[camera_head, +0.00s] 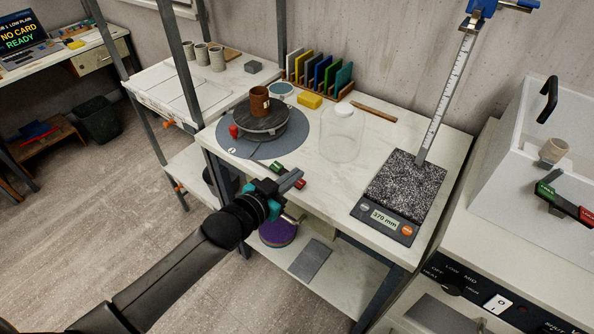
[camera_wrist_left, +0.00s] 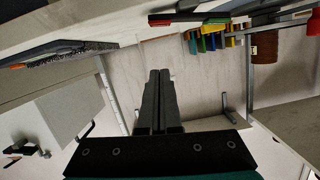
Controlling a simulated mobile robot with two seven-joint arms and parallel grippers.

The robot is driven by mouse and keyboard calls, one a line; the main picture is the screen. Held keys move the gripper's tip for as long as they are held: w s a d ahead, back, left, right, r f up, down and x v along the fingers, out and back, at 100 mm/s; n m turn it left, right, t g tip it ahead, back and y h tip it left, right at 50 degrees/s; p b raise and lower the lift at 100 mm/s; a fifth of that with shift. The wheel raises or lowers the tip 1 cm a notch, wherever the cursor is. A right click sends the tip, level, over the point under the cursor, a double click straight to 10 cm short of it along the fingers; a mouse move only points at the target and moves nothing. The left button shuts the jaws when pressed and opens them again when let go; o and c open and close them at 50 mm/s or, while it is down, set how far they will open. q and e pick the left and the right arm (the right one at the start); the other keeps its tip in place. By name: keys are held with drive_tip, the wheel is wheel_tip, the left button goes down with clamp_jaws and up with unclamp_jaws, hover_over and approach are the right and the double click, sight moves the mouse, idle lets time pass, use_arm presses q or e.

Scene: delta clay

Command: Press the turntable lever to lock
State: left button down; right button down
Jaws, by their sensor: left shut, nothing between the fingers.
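The dark round turntable (camera_head: 264,126) sits on a grey round mat on the table, with a brown cup (camera_head: 260,100) standing on it. A red lever knob (camera_head: 234,131) shows at its left side; the red knob also shows at the right edge of the left wrist view (camera_wrist_left: 313,22). My left gripper (camera_head: 291,181) is shut and empty, in front of the table's front edge and apart from the turntable. In the left wrist view its fingers (camera_wrist_left: 158,98) lie together. A red and green bar (camera_wrist_left: 176,18) lies near the table edge. My right gripper is out of view.
A clear jar (camera_head: 341,135) stands right of the turntable. A black-and-white speckled plate with a 370 mm display and upright ruler (camera_head: 405,195) is at the right. A lower shelf (camera_head: 340,280) lies below.

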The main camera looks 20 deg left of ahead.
use_arm(q)
drive_tip(key=p+v, duration=0.1)
drive_tip(key=v, duration=0.7)
drive_tip(key=shift+f, duration=0.1)
idle(0.4)
drive_tip(key=s+a+f+n+g+y+b, duration=0.1)
drive_tip(key=s+a+f+g, duration=0.15)
drive_tip(key=f, duration=0.65)
drive_tip(key=s+a+f+n+g+y, duration=0.15)
drive_tip(key=s+f, duration=0.25)
drive_tip(key=f, duration=0.5)
drive_tip(key=s+a+f+g+y+b, duration=0.15)
drive_tip(key=s+f, duration=0.25)
drive_tip(key=f, duration=0.5)
drive_tip(key=s+d+f+g, duration=0.1)
drive_tip(key=s+f+g, duration=0.1)
drive_tip(key=s+f, duration=0.3)
drive_tip(key=s+d+f+g, duration=0.1)
drive_tip(key=s+f+g, duration=0.2)
drive_tip(key=s, duration=0.9)
drive_tip(key=s+d+f+g+b, duration=0.1)
drive_tip(key=s+d+f+g, duration=0.1)
drive_tip(key=s+f, duration=0.7)
drive_tip(key=shift+f+g+y, duration=0.25)
drive_tip(key=shift+g+y, duration=0.05)
drive_tip(key=shift+g, duration=0.15)
